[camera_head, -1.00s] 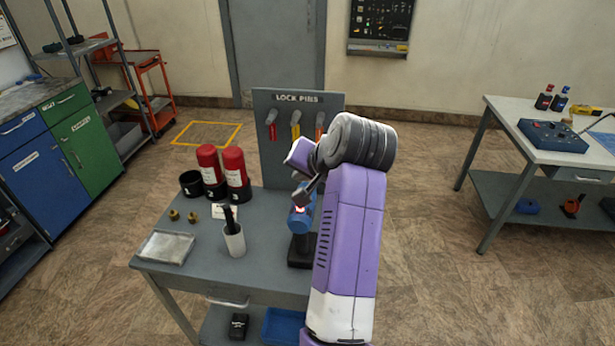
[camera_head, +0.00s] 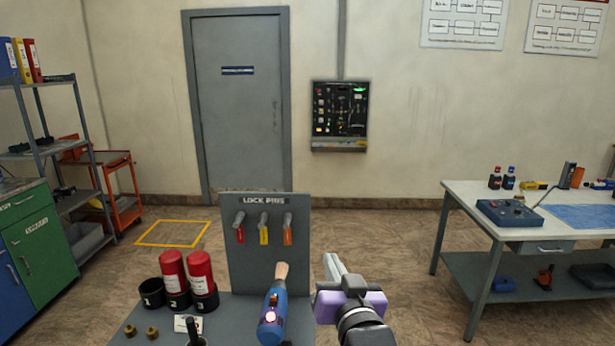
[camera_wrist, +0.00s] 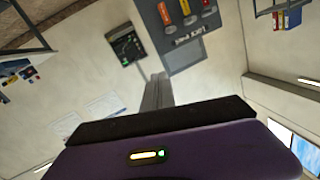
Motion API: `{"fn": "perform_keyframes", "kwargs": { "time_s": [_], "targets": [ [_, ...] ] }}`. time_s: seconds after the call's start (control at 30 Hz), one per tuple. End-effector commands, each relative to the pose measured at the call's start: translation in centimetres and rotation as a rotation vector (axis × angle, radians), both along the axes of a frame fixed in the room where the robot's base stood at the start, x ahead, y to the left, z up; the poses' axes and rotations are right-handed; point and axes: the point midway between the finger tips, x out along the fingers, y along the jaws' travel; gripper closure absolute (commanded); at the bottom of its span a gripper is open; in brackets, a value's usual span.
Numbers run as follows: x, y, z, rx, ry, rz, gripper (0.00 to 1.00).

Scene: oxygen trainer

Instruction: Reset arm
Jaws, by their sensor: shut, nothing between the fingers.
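My gripper (camera_head: 333,268) is raised at the right of the lock-pin board, its fingers together and empty. Its narrow closed fingers also show in the wrist view (camera_wrist: 157,92), pointing towards the wall. My arm is folded close, low in the head view. The blue device (camera_head: 272,312) with a tan brush-like top stands upright on the grey bench, left of my gripper and apart from it.
The lock-pin board (camera_head: 262,262) carries red, yellow and orange tagged pins. Two red cylinders (camera_head: 174,272) stand in black cups 2 and 3; cup 1 (camera_head: 151,292) looks empty. A white-topped table (camera_head: 460,195) stands at right. Open floor lies between.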

Motion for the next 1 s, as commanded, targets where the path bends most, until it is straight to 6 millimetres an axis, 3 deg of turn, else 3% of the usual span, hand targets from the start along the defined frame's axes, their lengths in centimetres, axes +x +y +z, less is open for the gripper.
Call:
{"fn": "perform_keyframes", "kwargs": {
  "time_s": [0.1, 0.4, 0.7, 1.0],
  "targets": [
    [-3.4, -2.8, -2.4, -0.073, -0.071, -0.014, 1.0],
    [-13.4, -7.6, -6.9, -0.203, -0.19, -0.012, 1.0],
    [-24.8, -10.9, -10.2, -0.262, -0.208, -0.006, 1.0],
    [-35.9, -13.0, -12.0, -0.261, -0.128, -0.031, 1.0]
  ]
}}
